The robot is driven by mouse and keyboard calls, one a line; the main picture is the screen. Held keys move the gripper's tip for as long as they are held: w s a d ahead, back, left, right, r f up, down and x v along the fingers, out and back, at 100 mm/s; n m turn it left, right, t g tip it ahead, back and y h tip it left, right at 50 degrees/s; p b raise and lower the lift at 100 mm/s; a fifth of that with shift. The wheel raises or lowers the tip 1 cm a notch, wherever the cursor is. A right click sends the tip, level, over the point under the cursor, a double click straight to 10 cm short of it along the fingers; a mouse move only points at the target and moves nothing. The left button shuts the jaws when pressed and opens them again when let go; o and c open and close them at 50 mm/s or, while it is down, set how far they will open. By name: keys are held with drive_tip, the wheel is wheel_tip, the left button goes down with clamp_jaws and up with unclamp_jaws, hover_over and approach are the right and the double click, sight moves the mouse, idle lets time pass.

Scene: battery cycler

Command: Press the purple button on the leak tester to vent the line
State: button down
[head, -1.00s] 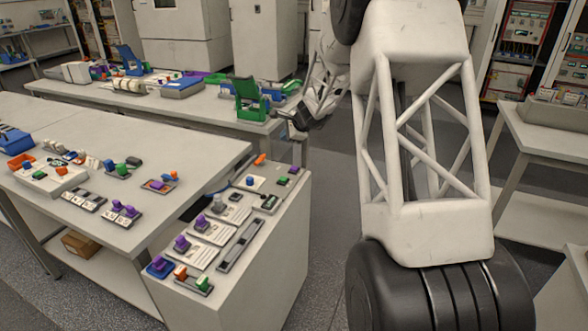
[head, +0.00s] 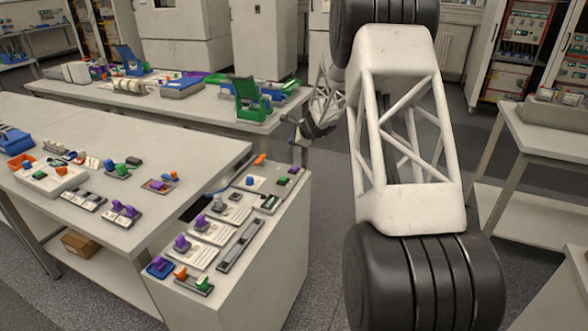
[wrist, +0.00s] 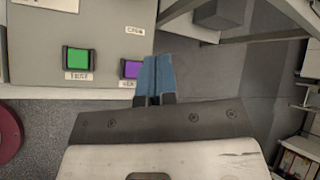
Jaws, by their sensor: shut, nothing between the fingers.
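In the wrist view, the leak tester's grey panel (wrist: 40,45) fills the upper left. It carries a green button (wrist: 78,60) with a label below it that reads like TEST. To its right is the purple button (wrist: 131,69), near the panel's right edge. Its label is partly covered by my gripper (wrist: 158,93). The blue fingers are shut and empty, just right of the purple button; whether they touch it cannot be told. In the head view, my gripper (head: 296,124) is small, beyond the white cabinet. A green and a purple button (head: 294,170) show at that cabinet's right end.
The white cabinet (head: 270,270) holds several small devices with coloured knobs. A long table (head: 190,150) stands to its left, and a back table (head: 215,112) carries a green stand (head: 252,100). A dark red round object (wrist: 8,145) shows in the wrist view. Floor right of the cabinet is open.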

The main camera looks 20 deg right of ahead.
sight(294, 168)
drive_tip(key=shift+f, duration=0.15)
drive_tip(key=shift+f, duration=4.2)
drive_tip(key=shift+f, duration=0.95)
drive_tip(key=shift+r, duration=0.15)
idle(0.4)
drive_tip(key=shift+r, duration=0.8)
drive_tip(key=shift+r, duration=0.1)
drive_tip(key=shift+r, duration=2.4)
